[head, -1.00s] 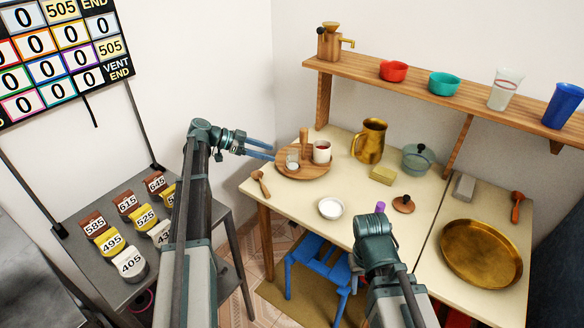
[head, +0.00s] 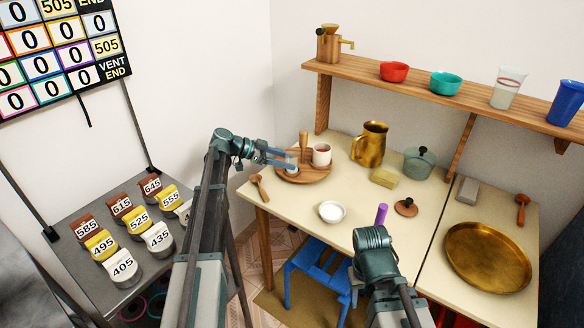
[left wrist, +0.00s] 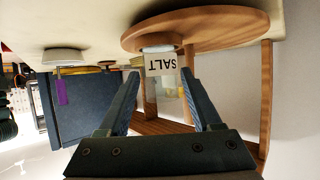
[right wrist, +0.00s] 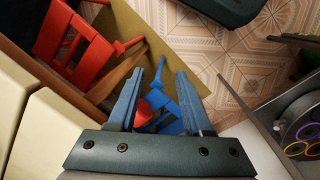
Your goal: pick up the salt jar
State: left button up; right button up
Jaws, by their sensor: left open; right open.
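The salt jar (left wrist: 161,78), a small clear jar with a white "SALT" label, appears upside down in the left wrist view. It stands on a round wooden tray (head: 314,174) on the table, mostly hidden by my fingers in the head view. My left gripper (head: 288,159) is open at the tray's left edge. In the left wrist view its fingertips (left wrist: 160,77) lie on either side of the jar, with no clear contact seen. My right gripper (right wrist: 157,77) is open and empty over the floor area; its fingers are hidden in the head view.
A wooden spoon (head: 259,188), white bowl (head: 332,212), brass pitcher (head: 370,145) and purple cylinder (head: 381,214) are nearby. A blue stool (head: 305,275) is below.

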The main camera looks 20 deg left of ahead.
aim_at(298, 165)
pick_arm(q)
jog(key=b+x, duration=0.2)
jog(key=x, duration=0.3)
jog(key=shift+f, duration=0.1)
jog(key=shift+w+d, duration=0.1)
jog(key=shift+d, duration=0.1)
jog(key=c, duration=1)
